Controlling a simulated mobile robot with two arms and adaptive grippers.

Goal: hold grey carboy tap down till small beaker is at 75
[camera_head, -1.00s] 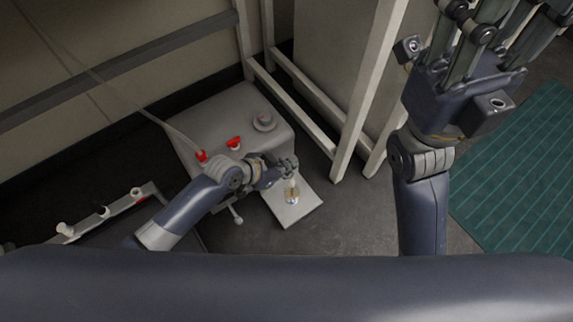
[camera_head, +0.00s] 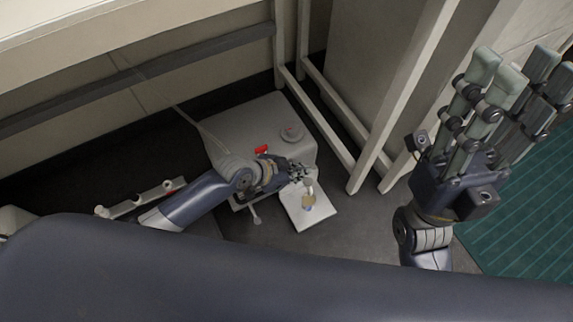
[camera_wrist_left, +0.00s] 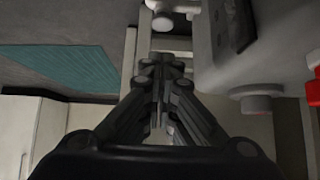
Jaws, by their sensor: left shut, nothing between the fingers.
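The grey carboy (camera_head: 245,118) stands low on the floor, with a red part and a round cap on top. My left gripper (camera_head: 300,172) is shut and empty at the carboy's front edge, just above and behind the small beaker. The tap is mostly hidden by the gripper in the head view; a pale fitting (camera_wrist_left: 165,15), which may be the tap, shows beyond the fingertips in the left wrist view. The small clear beaker (camera_head: 308,199) stands upright on a white plate (camera_head: 325,210), with some yellowish content low in it. Its marks are too small to read. My right gripper (camera_head: 515,80) is open and empty, raised at the right.
A pale metal frame (camera_head: 390,100) stands close right of the carboy. A teal mat (camera_head: 530,210) lies at the far right. A rail with several small valves (camera_head: 140,200) lies at the left. A thin tube runs to the carboy. Dark floor is clear around the plate.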

